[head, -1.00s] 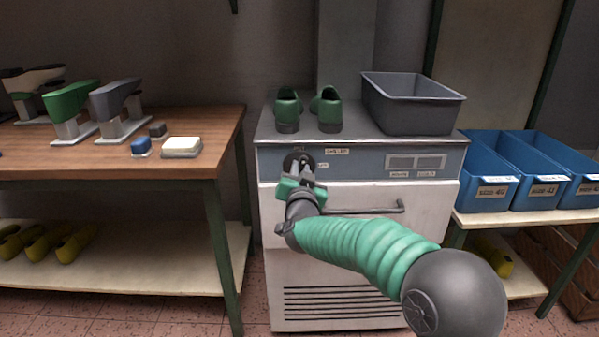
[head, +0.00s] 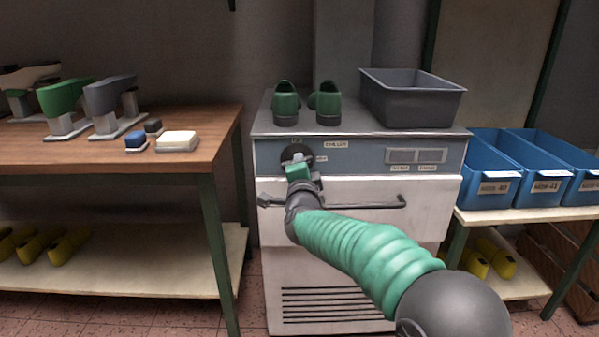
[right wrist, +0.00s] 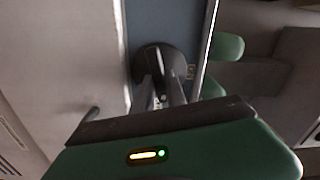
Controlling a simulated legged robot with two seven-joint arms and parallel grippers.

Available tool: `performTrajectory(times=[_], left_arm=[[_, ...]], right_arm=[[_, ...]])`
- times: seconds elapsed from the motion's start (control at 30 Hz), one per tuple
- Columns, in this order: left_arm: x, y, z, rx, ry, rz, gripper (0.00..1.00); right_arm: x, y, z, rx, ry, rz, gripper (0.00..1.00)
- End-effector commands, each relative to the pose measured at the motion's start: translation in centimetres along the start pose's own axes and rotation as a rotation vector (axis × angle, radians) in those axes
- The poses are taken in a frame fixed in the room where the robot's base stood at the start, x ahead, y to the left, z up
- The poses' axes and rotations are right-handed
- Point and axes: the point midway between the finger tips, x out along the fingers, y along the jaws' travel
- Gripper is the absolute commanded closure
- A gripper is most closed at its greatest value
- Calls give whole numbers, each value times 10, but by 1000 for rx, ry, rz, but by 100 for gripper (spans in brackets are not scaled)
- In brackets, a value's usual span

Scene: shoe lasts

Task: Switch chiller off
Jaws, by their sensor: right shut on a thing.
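The chiller (head: 352,248) is a white cabinet with a blue-grey control panel (head: 362,157) along its top front. A round dark knob (head: 296,153) sits at the left of the panel, partly hidden by my gripper in the head view. In the right wrist view the knob (right wrist: 150,66) shows as a dark disc with a raised grip bar. My right gripper (head: 298,165) is at the knob, and in the right wrist view its fingers (right wrist: 163,92) are shut on the grip bar. My left gripper is not in view.
A horizontal handle (head: 365,205) crosses the chiller front. Green shoes (head: 327,104) and a grey bin (head: 412,100) stand on top. A wooden workbench (head: 190,150) with shoe lasts is at left. Blue bins (head: 493,185) stand on a shelf at right.

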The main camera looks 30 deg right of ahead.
Motion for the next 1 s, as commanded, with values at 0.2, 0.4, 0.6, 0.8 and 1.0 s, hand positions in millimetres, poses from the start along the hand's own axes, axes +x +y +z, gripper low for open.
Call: performTrajectory(times=[0.2,0.4,0.6,0.8,1.0], left_arm=[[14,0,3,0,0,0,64],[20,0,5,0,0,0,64],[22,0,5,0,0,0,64],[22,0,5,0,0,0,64],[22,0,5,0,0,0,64]], right_arm=[[0,8,1,147,-1,9,100],[0,9,1,232,-1,11,100],[0,9,1,269,0,11,100],[0,9,1,278,0,13,100],[0,10,1,278,0,14,100]])
